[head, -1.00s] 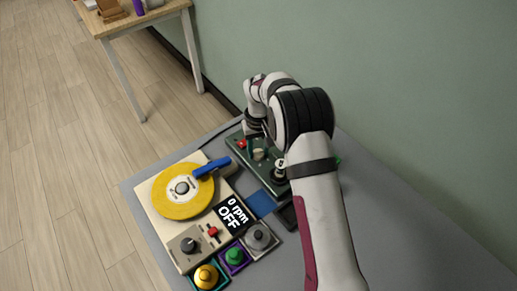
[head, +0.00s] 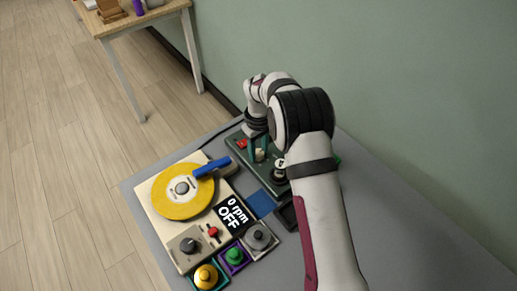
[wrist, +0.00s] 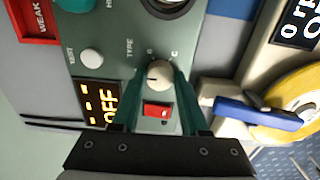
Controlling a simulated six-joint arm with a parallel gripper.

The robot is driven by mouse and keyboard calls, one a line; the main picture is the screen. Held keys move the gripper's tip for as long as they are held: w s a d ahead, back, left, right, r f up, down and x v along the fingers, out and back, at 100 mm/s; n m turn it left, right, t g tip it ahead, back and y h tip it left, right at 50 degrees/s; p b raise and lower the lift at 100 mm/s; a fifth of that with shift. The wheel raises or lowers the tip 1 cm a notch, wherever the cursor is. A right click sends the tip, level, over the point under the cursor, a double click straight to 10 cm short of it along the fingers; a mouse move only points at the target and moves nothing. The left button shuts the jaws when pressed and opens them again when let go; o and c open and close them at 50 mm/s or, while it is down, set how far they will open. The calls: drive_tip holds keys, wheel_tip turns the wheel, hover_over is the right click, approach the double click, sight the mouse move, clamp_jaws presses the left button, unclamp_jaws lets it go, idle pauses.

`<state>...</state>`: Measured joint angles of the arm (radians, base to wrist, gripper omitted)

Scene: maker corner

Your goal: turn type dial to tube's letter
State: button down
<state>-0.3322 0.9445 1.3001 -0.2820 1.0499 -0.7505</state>
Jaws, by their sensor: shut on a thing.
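The dark green tester panel (head: 240,143) lies under my arm on the table. Its cream type dial (wrist: 158,76) sits between my fingertips in the wrist view, with "TYPE" and small letters, one like a C, printed around it. My gripper (wrist: 157,84) is shut on the dial, a green finger on each side. In the head view my gripper (head: 260,150) reaches down to the panel. A round dark socket (wrist: 170,5) is cut off at the wrist view's top edge; a tube-like piece (head: 280,164) stands there in the head view. The tube's letter is not legible.
On the panel are a red switch (wrist: 157,110), a white test button (wrist: 92,57), a display reading OFF (wrist: 108,105) and a red WEAK area (wrist: 38,18). A yellow disc machine (head: 182,238) with a blue arm (head: 212,167) stands close by. Knobbed blocks sit in front.

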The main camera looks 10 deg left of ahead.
sight(258, 152)
drive_tip(key=shift+r, duration=0.1)
drive_tip(key=shift+c, duration=2.1)
unclamp_jaws()
wheel_tip(258, 152, up, 16)
drive_tip(key=s+d+r+m, duration=0.4)
drive_tip(key=s+d+r, duration=0.2)
drive_tip(key=s, duration=0.3)
drive_tip(key=s+d+f+m, duration=0.1)
drive_tip(key=s+d+m, duration=0.1)
drive_tip(key=s, duration=0.6)
drive_tip(key=s+d+f+m+y, duration=0.1)
drive_tip(key=s+d+m, duration=0.1)
drive_tip(key=s+m, duration=0.3)
drive_tip(key=s+d+f+m, duration=0.2)
drive_tip(key=s+m, duration=0.1)
drive_tip(key=s, duration=0.9)
drive_tip(key=shift+s+d+m+y, duration=0.15)
drive_tip(key=shift+d+m+y, duration=0.25)
